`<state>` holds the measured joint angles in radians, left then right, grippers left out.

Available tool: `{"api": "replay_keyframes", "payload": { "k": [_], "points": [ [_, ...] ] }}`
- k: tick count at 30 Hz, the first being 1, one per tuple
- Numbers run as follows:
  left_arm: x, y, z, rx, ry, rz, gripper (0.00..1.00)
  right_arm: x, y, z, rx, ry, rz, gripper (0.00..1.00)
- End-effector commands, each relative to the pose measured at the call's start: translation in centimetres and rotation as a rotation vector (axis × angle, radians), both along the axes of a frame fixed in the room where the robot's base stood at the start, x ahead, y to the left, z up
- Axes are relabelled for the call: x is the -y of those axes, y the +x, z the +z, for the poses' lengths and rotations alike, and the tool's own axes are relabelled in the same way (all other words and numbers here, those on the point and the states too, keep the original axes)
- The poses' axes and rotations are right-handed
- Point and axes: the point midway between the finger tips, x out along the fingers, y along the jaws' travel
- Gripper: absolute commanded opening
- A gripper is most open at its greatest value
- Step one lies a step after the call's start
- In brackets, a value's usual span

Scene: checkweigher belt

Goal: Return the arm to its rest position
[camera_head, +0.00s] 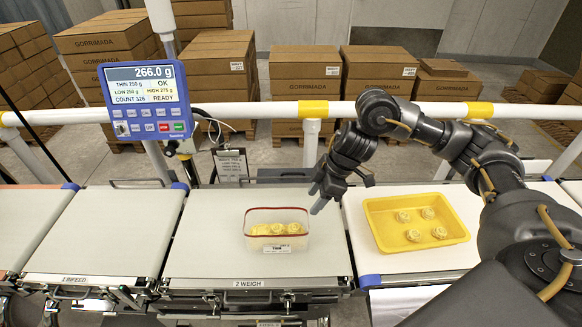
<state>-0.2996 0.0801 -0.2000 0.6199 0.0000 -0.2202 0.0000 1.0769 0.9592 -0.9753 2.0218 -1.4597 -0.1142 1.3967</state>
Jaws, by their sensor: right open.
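My right arm comes in from the right and reaches over the belts. Its dark gripper (317,197) hangs open and empty above the right side of the weigh belt, to the upper right of the tub. A clear tub (259,246) with a red rim stands upright on the weigh belt (205,255) and holds several yellow round pieces (278,229). The gripper appears apart from the tub. My left gripper is not in view.
A yellow tray (382,241) with several pale pieces lies on the right belt. A blue display (147,98) reads 266.0 g, OK and READY. A white rail (260,110) crosses behind the belts, close to my right arm. The infeed belt (105,235) is empty.

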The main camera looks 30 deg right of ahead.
Motion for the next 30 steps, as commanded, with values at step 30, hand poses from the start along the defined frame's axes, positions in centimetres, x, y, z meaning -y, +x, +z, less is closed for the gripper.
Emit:
{"api": "replay_keyframes", "payload": {
  "k": [30],
  "points": [
    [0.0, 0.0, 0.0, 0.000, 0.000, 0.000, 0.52, -13.2, -7.2, -8.6, 0.428, 0.229, -0.580, 0.49]
  ]
}}
